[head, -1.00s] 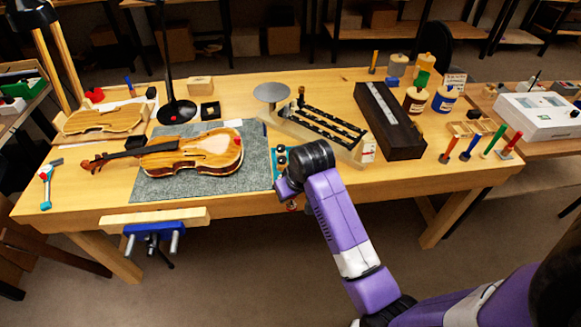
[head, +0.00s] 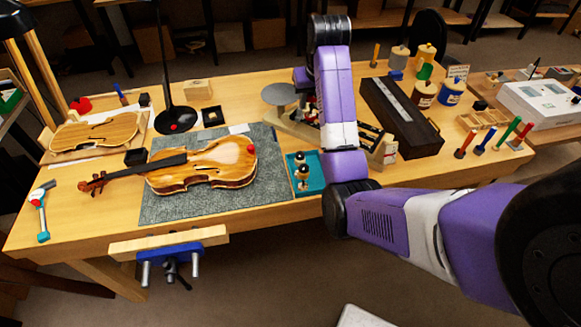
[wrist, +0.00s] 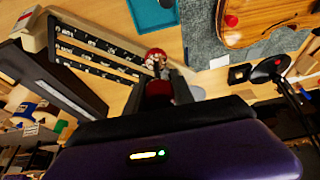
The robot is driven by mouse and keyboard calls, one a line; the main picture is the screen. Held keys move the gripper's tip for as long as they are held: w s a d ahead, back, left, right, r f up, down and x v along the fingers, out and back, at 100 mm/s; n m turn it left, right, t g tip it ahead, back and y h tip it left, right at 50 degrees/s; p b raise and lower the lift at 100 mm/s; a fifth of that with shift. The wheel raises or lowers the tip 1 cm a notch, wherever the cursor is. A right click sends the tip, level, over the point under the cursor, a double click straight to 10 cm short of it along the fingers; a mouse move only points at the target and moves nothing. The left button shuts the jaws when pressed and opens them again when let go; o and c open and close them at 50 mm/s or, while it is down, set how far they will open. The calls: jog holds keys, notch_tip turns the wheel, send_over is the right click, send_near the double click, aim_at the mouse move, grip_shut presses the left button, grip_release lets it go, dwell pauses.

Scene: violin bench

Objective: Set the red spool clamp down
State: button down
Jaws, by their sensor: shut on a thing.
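My gripper (wrist: 162,75) shows in the wrist view, its dark fingers shut on the red spool clamp (wrist: 155,53). The clamp's red round end sticks out past the fingertips; the fingers hide part of the rest. In the head view my own arm covers most of the gripper and the clamp. The gripper is over the back middle of the bench, by the slotted rack (wrist: 95,45) with black strips. I cannot tell the clamp's height above the bench. A red piece (head: 250,148) shows at the end of the violin (head: 205,165).
A teal tray (head: 316,182) with small spool clamps lies right of the grey mat (head: 160,208). A round grey disc (head: 278,94) stands behind the mat. A long dark box (head: 400,115), jars (head: 424,95) and several coloured handles (head: 487,137) fill the right. Bare wood shows behind the mat.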

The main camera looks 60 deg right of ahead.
jog(key=shift+w+f+p, duration=0.2)
jog(key=shift+f+p, duration=0.1)
jog(key=shift+f, duration=3)
jog(key=shift+w+f+p, duration=0.15)
jog(key=shift+f+p, duration=0.2)
jog(key=shift+f, duration=3)
jog(key=shift+w+f+p, duration=0.2)
jog(key=shift+f+p, duration=0.1)
jog(key=shift+f, duration=3)
jog(key=shift+f, duration=0.15)
jog(key=c, duration=1.1)
grip_release()
jog(key=v, duration=1.2)
